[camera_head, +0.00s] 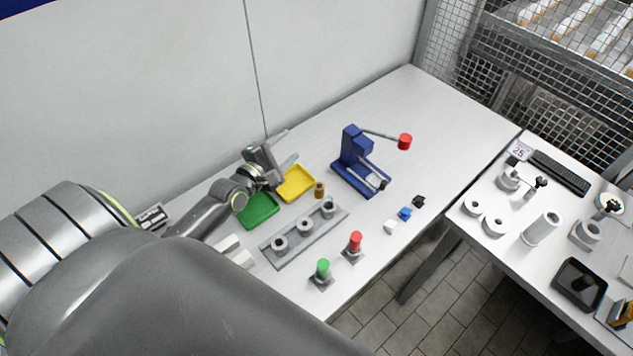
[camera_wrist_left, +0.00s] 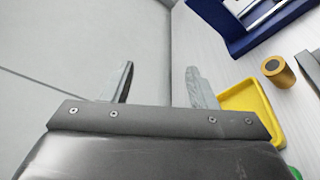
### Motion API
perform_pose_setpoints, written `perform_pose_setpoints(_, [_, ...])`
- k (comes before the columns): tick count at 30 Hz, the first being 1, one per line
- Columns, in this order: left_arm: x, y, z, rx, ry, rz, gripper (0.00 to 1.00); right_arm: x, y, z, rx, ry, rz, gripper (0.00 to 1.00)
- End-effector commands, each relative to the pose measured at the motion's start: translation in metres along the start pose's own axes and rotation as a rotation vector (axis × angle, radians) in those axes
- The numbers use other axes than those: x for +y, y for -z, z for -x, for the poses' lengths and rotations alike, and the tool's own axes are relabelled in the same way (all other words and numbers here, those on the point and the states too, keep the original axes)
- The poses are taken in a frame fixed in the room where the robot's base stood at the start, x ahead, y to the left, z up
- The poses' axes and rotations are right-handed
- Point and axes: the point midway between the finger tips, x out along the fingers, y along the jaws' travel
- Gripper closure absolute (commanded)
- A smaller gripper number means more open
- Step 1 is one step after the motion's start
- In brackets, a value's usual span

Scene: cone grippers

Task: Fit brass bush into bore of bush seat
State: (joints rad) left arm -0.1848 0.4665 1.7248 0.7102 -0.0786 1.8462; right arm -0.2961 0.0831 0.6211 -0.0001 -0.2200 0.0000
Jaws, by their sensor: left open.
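A small brass bush (camera_head: 319,190) stands upright on the white table, just right of the yellow tray. It also shows in the left wrist view (camera_wrist_left: 278,72), right of the fingers. A grey rail (camera_head: 290,246) bears three grey round seats with dark bores; I cannot tell which is the bush seat. The nearest one to the bush is the right-hand seat (camera_head: 328,208). My left gripper (camera_head: 284,150) is open and empty near the wall, behind the yellow tray and apart from the bush. Its two spread fingers show in the wrist view (camera_wrist_left: 160,80). My right gripper is not in view.
A yellow tray (camera_head: 295,184) and a green tray (camera_head: 259,210) lie by my left arm. A blue press (camera_head: 357,160) with a red-knobbed lever stands behind the bush. Green (camera_head: 322,268) and red (camera_head: 355,241) pegs stand in front. A second table (camera_head: 510,240) holds several parts.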

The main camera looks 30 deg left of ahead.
Motion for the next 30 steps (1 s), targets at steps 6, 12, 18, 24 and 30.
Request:
perform_pose_setpoints(6, [0.064, -0.047, -0.02, -0.073, -0.286, -0.602, 0.48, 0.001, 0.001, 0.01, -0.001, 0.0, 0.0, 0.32])
perform_pose_setpoints(12, [0.098, -0.108, -0.024, -0.146, -0.556, -1.15, 0.48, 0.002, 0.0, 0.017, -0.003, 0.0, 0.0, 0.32])
perform_pose_setpoints(18, [0.102, -0.174, -0.021, -0.234, -0.842, -1.68, 0.48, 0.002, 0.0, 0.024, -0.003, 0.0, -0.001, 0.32])
perform_pose_setpoints(24, [0.078, -0.227, -0.017, -0.355, -1.149, -2.173, 0.48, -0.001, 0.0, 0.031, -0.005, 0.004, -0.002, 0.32])
perform_pose_setpoints(30, [0.037, -0.255, -0.016, -0.539, -1.486, -2.607, 0.48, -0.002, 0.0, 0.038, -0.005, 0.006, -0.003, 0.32])
